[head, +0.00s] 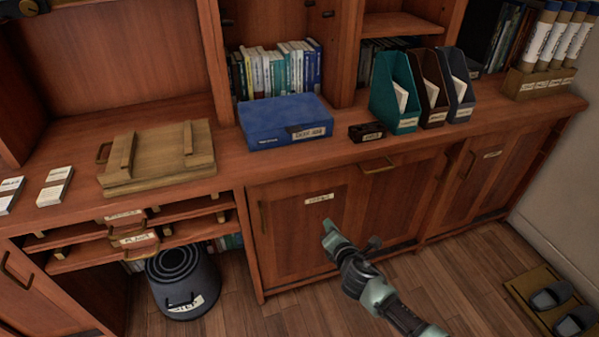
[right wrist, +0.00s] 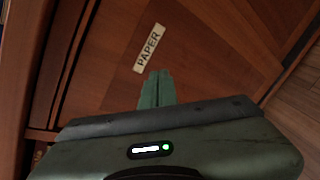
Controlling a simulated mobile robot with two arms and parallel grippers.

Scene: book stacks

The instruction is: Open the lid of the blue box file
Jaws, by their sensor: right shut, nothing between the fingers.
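The blue box file (head: 285,121) lies flat on the wooden counter, with its lid closed and labels on its front side. My right gripper (head: 329,232) is in front of the cabinet door below the counter, lower than the box file and apart from it. Its fingers are shut and empty; they also show in the right wrist view (right wrist: 156,90), pointing at the cabinet door with the PAPER label (right wrist: 149,48). The box file is not in the right wrist view. My left gripper is not in view.
A wooden tray-like board (head: 158,158) lies left of the box file. A small dark box (head: 367,132) and upright magazine files, the nearest teal (head: 392,92), stand to its right. Books (head: 278,70) stand behind it.

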